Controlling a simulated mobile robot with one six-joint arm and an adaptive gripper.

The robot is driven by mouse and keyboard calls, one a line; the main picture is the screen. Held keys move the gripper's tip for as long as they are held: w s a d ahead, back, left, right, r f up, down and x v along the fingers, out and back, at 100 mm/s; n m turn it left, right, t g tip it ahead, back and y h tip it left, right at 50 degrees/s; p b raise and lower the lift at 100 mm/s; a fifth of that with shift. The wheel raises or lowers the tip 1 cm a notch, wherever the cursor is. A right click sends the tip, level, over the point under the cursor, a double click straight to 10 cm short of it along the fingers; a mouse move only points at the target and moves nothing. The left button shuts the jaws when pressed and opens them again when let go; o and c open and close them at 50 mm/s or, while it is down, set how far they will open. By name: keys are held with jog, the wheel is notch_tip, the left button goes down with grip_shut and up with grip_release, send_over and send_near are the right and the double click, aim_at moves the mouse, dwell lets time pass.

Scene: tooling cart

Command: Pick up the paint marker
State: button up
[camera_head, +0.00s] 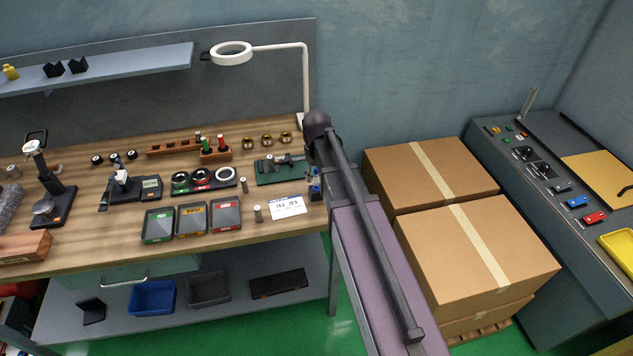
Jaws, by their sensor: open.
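I cannot tell for sure which thing is the paint marker. A small upright piece with a red top (221,142) and one with a green top (206,145) stand in a reddish wooden block on the workbench. My gripper does not show in this view.
The wooden workbench (100,262) holds gauges, rings and three small trays. A ring lamp (232,53) stands over it. Stacked cardboard boxes (505,245) fill the space between bench and dark cart (520,215). A yellow tray (622,248) lies on the cart.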

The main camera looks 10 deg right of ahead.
grip_shut()
jog(key=shift+r, duration=0.1)
dwell(0.4)
notch_tip(320, 180, up, 3)
jog(key=p, duration=0.3)
jog(key=shift+r+p, duration=0.2)
jog(key=shift+p, duration=0.1)
jog(key=s+r+p, duration=0.1)
jog(key=s, duration=1.5)
jog(key=shift+r, duration=0.2)
jog(key=shift+r+p, duration=0.15)
jog(key=shift+p, duration=0.2)
jog(key=shift+r+p, duration=1.85)
